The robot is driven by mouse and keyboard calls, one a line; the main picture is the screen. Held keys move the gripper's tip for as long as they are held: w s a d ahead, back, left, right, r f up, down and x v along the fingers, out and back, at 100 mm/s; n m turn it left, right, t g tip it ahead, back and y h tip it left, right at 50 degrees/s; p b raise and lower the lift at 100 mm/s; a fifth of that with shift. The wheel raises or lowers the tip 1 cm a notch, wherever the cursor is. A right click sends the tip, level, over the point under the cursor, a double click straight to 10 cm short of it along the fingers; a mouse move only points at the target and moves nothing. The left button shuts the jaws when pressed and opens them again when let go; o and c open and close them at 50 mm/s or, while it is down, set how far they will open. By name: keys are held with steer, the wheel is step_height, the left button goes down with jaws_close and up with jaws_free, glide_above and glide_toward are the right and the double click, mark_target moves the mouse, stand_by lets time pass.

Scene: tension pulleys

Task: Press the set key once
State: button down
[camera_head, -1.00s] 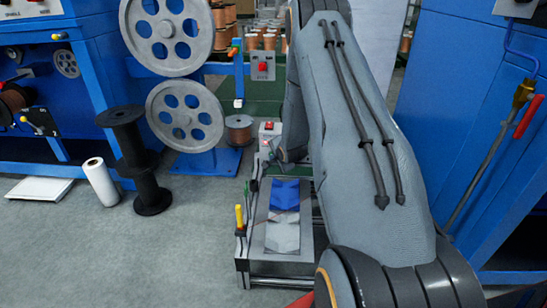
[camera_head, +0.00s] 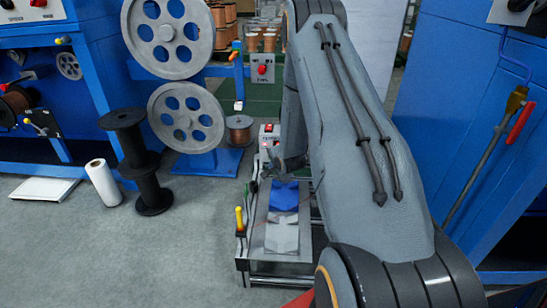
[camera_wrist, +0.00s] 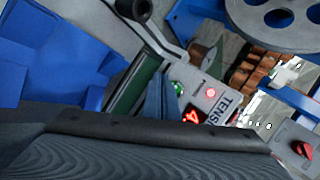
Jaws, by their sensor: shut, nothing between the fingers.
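A small light-grey control box (camera_wrist: 210,98) lettered "TENS..." shows in the wrist view. It has a lit red display reading 4, a green button (camera_wrist: 178,87) and a glowing red round light or button (camera_wrist: 210,92). I cannot read which is the set key. In the head view the box (camera_head: 269,131) stands at the far end of the bench. My gripper (camera_head: 278,158) is shut and empty, just in front of the box. In the wrist view a grey-blue finger (camera_wrist: 160,98) overlaps the box's near side; contact cannot be told.
A low bench (camera_head: 282,238) with a blue piece on it lies under my arm. A yellow-handled lever (camera_head: 239,218) stands at its left. Large pulleys (camera_head: 186,117) and a black spool (camera_head: 138,160) stand left. A second switch box (camera_wrist: 298,145) with a red knob is close by.

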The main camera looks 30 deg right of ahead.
steer(key=shift+s+a+p, duration=0.35)
steer(key=shift+s+a, duration=0.05)
steer(key=shift+s, duration=0.2)
steer(key=shift+s+a+p, duration=0.35)
steer(key=shift+s+a, duration=0.05)
steer(key=shift+s, duration=0.2)
